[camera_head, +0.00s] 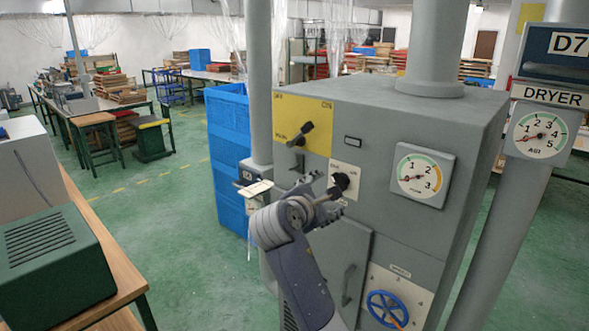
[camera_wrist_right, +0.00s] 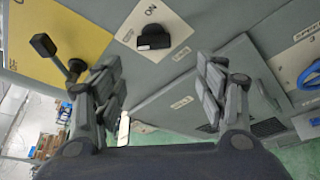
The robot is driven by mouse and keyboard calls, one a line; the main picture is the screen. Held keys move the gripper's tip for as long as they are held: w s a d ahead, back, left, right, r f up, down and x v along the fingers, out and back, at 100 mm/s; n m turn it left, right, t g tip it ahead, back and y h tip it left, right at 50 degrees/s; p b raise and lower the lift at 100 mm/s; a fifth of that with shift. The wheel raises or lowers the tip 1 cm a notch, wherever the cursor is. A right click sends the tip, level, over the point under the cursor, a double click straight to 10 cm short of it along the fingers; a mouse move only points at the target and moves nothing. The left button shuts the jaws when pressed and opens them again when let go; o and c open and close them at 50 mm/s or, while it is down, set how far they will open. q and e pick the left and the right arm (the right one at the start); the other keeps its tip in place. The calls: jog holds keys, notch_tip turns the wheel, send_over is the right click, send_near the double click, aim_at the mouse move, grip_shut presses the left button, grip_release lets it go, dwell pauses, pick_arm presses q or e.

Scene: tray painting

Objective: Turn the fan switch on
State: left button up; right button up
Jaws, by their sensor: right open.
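A black rotary knob (camera_head: 341,181) sits on a small white plate on the front of the grey dryer cabinet (camera_head: 380,130). In the right wrist view the knob (camera_wrist_right: 154,37) shows whole, with an "ON" mark on its plate; the plate's other lettering is too small to read surely. My right gripper (camera_head: 318,194) is in front of the cabinet near the knob and partly covers its plate. In the wrist view the right gripper (camera_wrist_right: 163,85) has its fingers wide apart with nothing between them; the knob lies beyond the fingertips. My left gripper is not in view.
A yellow panel (camera_head: 318,112) with a black lever (camera_head: 300,135) is left of the knob. A round gauge (camera_head: 420,175) is on its right. A door with a handle (camera_head: 348,285) and a blue handwheel (camera_head: 386,308) are below. Blue crates (camera_head: 228,150) stand on the left.

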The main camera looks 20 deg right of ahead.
aim_at(338, 183)
jog(key=p+x, duration=0.1)
jog(key=x, duration=0.2)
jog(key=r+p+x, duration=0.1)
jog(key=x, duration=0.2)
jog(key=p+x, duration=0.2)
jog(key=x, duration=0.1)
jog(key=shift+w+d+r, duration=0.1)
jog(key=shift+d+r, duration=0.05)
jog(key=shift+d, duration=0.5)
jog(key=shift+w, duration=0.1)
jog(key=c, duration=1.1)
